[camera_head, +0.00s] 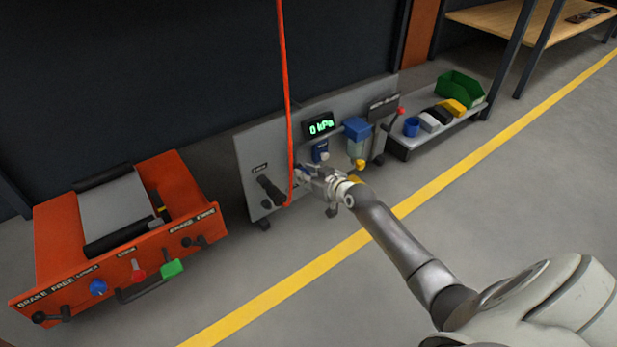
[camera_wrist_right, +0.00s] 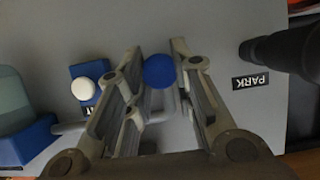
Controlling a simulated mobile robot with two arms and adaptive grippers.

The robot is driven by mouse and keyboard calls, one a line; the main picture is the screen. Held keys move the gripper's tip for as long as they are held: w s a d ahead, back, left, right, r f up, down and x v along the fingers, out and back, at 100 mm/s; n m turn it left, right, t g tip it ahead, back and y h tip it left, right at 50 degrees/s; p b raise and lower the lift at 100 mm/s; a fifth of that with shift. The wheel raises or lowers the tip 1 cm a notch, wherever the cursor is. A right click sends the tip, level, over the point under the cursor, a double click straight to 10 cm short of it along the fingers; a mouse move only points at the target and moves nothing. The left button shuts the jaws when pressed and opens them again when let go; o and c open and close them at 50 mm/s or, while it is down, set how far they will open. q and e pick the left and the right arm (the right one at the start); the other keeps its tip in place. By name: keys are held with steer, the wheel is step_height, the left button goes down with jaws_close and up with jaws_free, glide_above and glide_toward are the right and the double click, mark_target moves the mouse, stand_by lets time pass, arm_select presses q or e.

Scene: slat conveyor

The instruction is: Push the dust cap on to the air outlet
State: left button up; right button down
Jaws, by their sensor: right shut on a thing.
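The dust cap (camera_wrist_right: 159,71) shows as a round blue disc between my right fingertips in the wrist view. My right gripper (camera_wrist_right: 165,75) is shut on it, close to the grey panel. In the head view my right gripper (camera_head: 308,172) is in front of the panel, below the display. I cannot tell whether the cap touches the outlet. My left gripper is not in view.
The grey panel (camera_head: 247,160) carries a 0 kPa display (camera_head: 319,126), a blue valve block with a white button (camera_wrist_right: 87,88) and a black parked coupling (camera_head: 270,190) on a red hose (camera_head: 283,70). An orange brake unit (camera_head: 60,230) stands left; a low bin shelf (camera_head: 405,141) stands right.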

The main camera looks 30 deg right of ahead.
steer(key=shift+w, duration=0.25)
steer(key=c, duration=1.2)
jaws_free()
steer(key=shift+o, duration=0.2)
steer(key=a+v, duration=0.1)
steer(key=v, duration=1.1)
steer(key=shift+d, duration=0.4)
